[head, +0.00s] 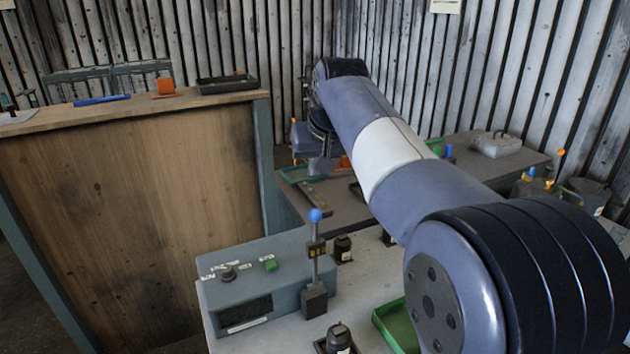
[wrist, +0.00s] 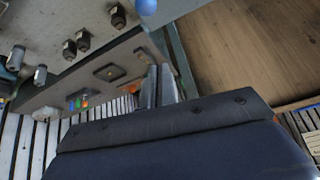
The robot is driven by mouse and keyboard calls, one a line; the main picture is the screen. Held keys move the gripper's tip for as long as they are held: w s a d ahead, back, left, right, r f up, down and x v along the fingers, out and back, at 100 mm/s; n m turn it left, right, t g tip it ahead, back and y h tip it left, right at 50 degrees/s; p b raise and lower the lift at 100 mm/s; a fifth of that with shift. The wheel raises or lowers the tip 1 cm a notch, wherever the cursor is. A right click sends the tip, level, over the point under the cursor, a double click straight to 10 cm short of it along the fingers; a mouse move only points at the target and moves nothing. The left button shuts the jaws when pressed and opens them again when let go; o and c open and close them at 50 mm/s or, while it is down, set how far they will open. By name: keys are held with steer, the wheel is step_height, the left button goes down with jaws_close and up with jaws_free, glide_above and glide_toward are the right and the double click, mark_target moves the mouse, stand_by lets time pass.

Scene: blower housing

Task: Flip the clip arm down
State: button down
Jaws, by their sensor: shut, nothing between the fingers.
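No part is clearly identifiable as the clip arm. An upright lever with a blue ball knob (head: 315,215) stands beside the grey control box (head: 250,285) in the head view. A blue ball also shows at the top edge of the wrist view (wrist: 146,6). My gripper (wrist: 158,74) is shut and empty, its two grey fingers together. In the head view my gripper hangs beyond the lever over the back bench, partly hidden by my own arm, and looks apart from the lever.
A green tray (head: 396,327) and dark cylindrical parts (head: 342,248) sit on the near bench. An orange-knobbed lever (head: 561,153) stands at right.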

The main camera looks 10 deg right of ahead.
step_height(320, 180, down, 8)
steer(key=p, duration=0.2)
steer(key=shift+w+a+f, duration=0.15)
steer(key=shift+w+f, duration=0.1)
steer(key=shift+w, duration=0.05)
steer(key=shift+f, duration=0.1)
stand_by(0.4)
